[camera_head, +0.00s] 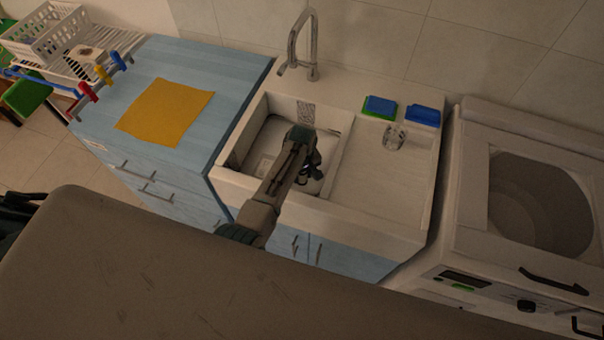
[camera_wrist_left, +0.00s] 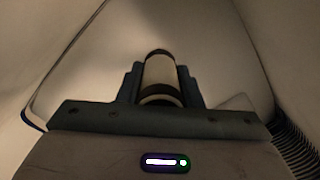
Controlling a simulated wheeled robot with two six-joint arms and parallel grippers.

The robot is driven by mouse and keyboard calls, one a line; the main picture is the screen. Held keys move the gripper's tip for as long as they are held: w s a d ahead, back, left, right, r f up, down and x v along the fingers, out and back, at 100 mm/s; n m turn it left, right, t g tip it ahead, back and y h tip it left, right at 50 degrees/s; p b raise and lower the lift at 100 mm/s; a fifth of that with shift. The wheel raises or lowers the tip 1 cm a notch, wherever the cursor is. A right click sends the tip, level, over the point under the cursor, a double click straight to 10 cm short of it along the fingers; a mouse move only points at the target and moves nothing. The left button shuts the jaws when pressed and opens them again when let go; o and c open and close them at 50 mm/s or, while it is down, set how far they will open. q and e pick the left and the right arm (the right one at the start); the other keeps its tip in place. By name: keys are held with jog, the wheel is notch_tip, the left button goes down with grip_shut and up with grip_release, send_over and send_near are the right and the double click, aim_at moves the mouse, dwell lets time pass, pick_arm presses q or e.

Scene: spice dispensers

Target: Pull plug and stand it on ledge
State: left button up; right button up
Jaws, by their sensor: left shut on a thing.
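My left gripper (camera_head: 312,176) reaches down into the basin of the white sink (camera_head: 385,195). In the left wrist view it (camera_wrist_left: 160,92) is shut on a short pale cylinder with dark bands at both ends, which I take to be the plug (camera_wrist_left: 160,70). In the head view my arm and gripper mostly hide the plug and the drain area. I cannot tell whether the plug still touches the basin floor. The pale ledge (camera_head: 345,95) runs along the back of the sink beside the tap. My right gripper is not in view.
The metal tap (camera_head: 312,45) rises behind the basin. Sponges (camera_head: 380,106) and (camera_head: 422,115) are blue and green and lie on the back ledge. A clear glass (camera_head: 395,138) stands in front of them. An orange cloth (camera_head: 165,112) lies on the blue counter. A washing machine (camera_head: 530,210) is at right.

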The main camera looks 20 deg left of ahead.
pick_arm(q)
jog(key=shift+r, duration=0.1)
jog(key=shift+r+p, duration=0.6)
jog(key=shift+r, duration=1.3)
